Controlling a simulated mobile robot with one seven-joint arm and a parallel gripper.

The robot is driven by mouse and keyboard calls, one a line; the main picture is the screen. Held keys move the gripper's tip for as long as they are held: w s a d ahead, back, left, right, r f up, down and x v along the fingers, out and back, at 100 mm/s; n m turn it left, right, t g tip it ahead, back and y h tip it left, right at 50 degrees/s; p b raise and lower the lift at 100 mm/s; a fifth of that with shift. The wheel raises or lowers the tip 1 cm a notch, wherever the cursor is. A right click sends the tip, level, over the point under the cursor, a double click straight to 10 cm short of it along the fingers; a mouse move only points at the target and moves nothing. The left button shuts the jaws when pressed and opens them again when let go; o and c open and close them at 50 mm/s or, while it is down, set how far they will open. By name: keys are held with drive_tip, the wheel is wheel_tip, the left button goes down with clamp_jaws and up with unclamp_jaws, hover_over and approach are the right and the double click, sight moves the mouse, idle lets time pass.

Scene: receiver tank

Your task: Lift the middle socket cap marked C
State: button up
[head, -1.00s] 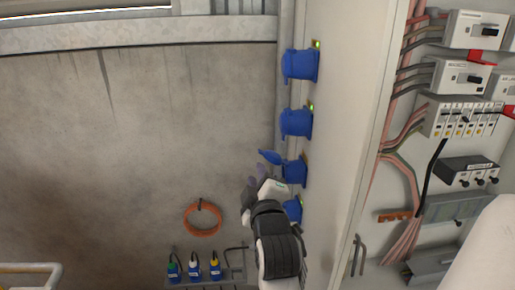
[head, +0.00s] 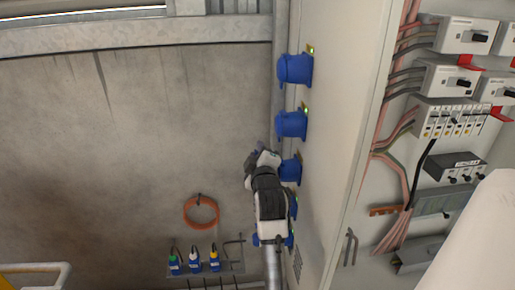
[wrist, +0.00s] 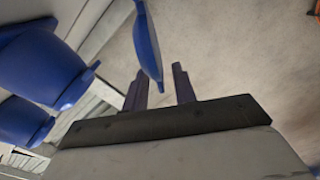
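Several blue sockets run down the cabinet side in the head view. The middle socket (head: 290,169) is partly behind my gripper (head: 253,156), which is just left of it. No letter C is readable. In the wrist view a blue cap (wrist: 148,38) shows nearly edge-on, standing out from the sockets. Its lower end reaches between the two fingers of my gripper (wrist: 159,76). The fingers are apart, and I cannot tell whether either touches the cap. In the head view this cap is hidden by my gripper.
Two blue sockets (head: 294,69) (head: 291,124) sit above, with green lights. In the wrist view other blue sockets (wrist: 40,68) (wrist: 20,122) lie close at left. An orange cable coil (head: 201,212) and a bottle rack (head: 205,268) are on the wall. The open cabinet (head: 345,140) stands right.

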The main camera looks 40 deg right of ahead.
drive_tip(key=shift+w+d, duration=0.1)
drive_tip(key=shift+w, duration=0.1)
clamp_jaws()
drive_tip(key=shift+f, duration=0.1)
